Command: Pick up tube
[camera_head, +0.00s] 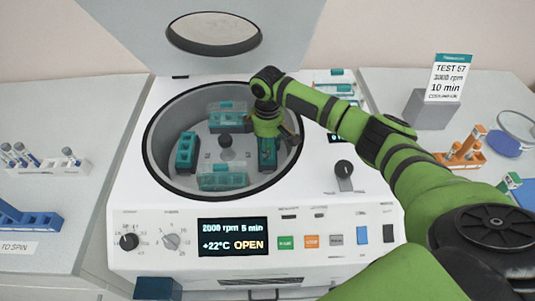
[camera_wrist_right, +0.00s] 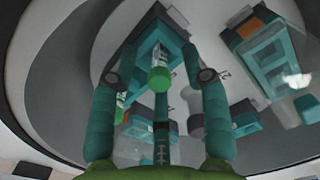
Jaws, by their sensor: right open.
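A tube with a green cap (camera_wrist_right: 159,79) shows in the right wrist view, at a teal bucket (camera_wrist_right: 148,50) inside the centrifuge bowl. Another green-capped piece (camera_wrist_right: 120,108) shows partly behind the left finger. My right gripper (camera_wrist_right: 160,74) is open, with one finger on each side of the capped tube; I cannot tell whether they touch it. In the head view my right gripper (camera_head: 272,136) reaches down into the right side of the bowl, over the right bucket (camera_head: 267,158), and hides much of it. My left gripper is not in view.
The open centrifuge (camera_head: 150,222) holds other teal buckets (camera_head: 186,152) around a central hub (camera_head: 225,141). Its bowl rim (camera_head: 148,150) surrounds my gripper, and the lid (camera_head: 285,35) is raised behind. A white tube rack (camera_head: 72,165) stands left; an orange rack (camera_head: 466,155) stands right.

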